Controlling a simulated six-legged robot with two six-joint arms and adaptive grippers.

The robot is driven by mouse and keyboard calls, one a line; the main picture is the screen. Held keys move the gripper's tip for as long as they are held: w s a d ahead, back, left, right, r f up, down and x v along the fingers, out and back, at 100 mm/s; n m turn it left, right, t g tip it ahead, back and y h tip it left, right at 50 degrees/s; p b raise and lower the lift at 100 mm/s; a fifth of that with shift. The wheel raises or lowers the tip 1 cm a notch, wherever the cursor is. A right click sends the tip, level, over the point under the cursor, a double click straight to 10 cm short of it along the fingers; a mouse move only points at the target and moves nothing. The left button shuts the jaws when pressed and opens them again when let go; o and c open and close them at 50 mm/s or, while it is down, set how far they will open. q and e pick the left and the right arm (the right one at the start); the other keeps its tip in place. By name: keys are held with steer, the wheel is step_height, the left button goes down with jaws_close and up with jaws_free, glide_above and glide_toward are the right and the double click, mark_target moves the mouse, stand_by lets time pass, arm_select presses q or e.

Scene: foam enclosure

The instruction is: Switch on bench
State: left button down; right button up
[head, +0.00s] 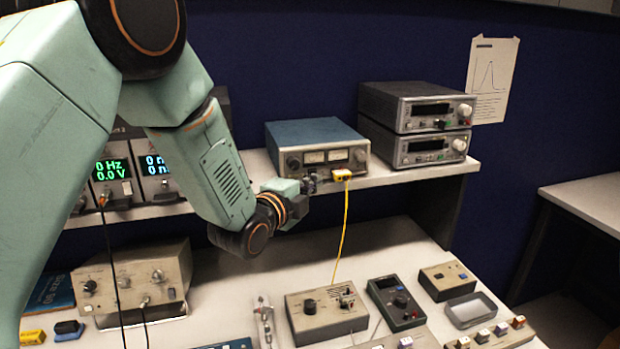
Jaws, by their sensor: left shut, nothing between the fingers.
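The bench (395,245) carries several electronic instruments, with a raised shelf (400,180) along its back. My left arm comes in from the upper left. Its gripper (311,183) is shut and empty, at the lower front of a blue-topped instrument (315,137) with two meter windows on the shelf. I cannot tell whether the fingertips touch its panel. Two stacked grey units (415,125) to the right have dark displays. At the left, instrument displays (113,168) are lit, showing green and blue readings, partly behind my arm. My right gripper is not in view.
A yellow plug (341,175) sits at the blue instrument's front, its yellow cable hanging to a beige box (327,314). A dark handheld-style unit (397,302), a small tray (470,309) and a beige instrument (135,280) stand on the benchtop. A side table (590,200) is at right.

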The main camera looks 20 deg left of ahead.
arm_select(q)
steer(key=b, duration=0.2)
steer(key=a+b, duration=0.1)
steer(key=b, duration=0.1)
steer(key=shift+w+f+m+t, duration=0.25)
steer(key=shift+w+m+t, duration=0.05)
steer(key=shift+m+t, duration=0.1)
stand_by(0.4)
steer(key=shift+a, duration=0.1)
steer(key=shift+w+a, duration=0.1)
stand_by(0.3)
